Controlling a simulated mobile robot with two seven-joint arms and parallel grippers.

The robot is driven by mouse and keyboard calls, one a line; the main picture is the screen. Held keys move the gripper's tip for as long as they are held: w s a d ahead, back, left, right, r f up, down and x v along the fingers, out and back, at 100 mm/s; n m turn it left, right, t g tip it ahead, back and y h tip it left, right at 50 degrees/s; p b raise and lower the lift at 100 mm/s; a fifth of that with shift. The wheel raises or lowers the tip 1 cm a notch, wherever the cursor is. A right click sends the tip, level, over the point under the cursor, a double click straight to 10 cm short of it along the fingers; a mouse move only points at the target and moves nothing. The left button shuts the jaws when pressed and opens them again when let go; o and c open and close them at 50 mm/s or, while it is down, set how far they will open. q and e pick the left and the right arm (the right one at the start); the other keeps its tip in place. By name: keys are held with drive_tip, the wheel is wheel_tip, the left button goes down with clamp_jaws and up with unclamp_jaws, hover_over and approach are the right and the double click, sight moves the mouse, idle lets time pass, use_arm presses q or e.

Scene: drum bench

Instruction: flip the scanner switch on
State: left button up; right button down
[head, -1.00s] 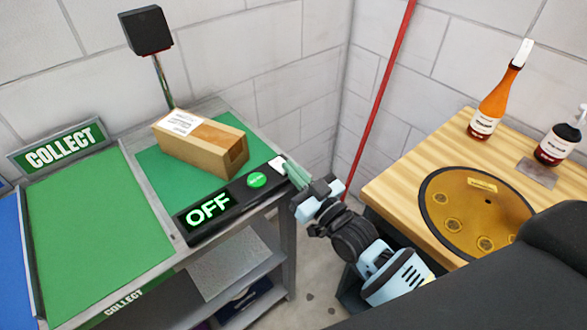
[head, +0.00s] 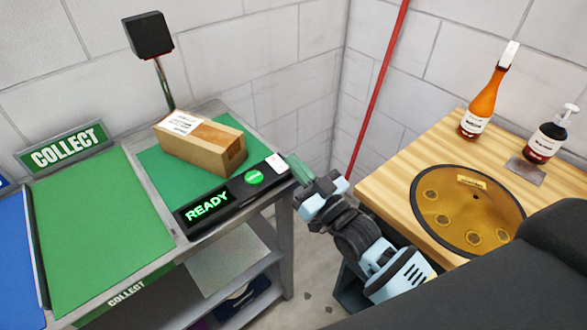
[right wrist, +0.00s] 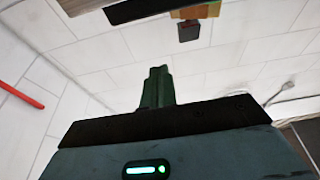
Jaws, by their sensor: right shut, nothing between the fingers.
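The scanner's black control bar (head: 228,199) runs along the front edge of the green scanner mat. Its display (head: 207,207) reads READY in green letters. To the right of it are a round green button (head: 254,178) and a white switch (head: 276,163) at the bar's right end. My right gripper (head: 297,167) is shut and empty, its fingertips just right of the white switch; I cannot tell whether they touch it. In the right wrist view its closed green fingers (right wrist: 156,88) point up toward the dark edge of the bar. My left gripper is not in view.
A cardboard parcel (head: 201,143) lies on the scanner mat, under a black scanner head (head: 148,34) on a post. A COLLECT sign (head: 65,147) stands behind a green mat on the left. A wooden table (head: 388,186) at right holds bottles and a round drum (head: 467,210).

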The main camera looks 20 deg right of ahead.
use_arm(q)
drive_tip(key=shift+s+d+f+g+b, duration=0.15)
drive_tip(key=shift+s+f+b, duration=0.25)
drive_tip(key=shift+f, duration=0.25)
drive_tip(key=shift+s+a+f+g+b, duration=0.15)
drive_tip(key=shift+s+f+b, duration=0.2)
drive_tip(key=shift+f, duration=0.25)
use_arm(e)
drive_tip(key=s+d+f, duration=0.2)
drive_tip(key=s+f, duration=0.2)
drive_tip(key=s, duration=0.2)
drive_tip(key=shift+s+d+f, duration=0.15)
drive_tip(key=shift+d+f, duration=0.1)
drive_tip(key=shift+f, duration=0.15)
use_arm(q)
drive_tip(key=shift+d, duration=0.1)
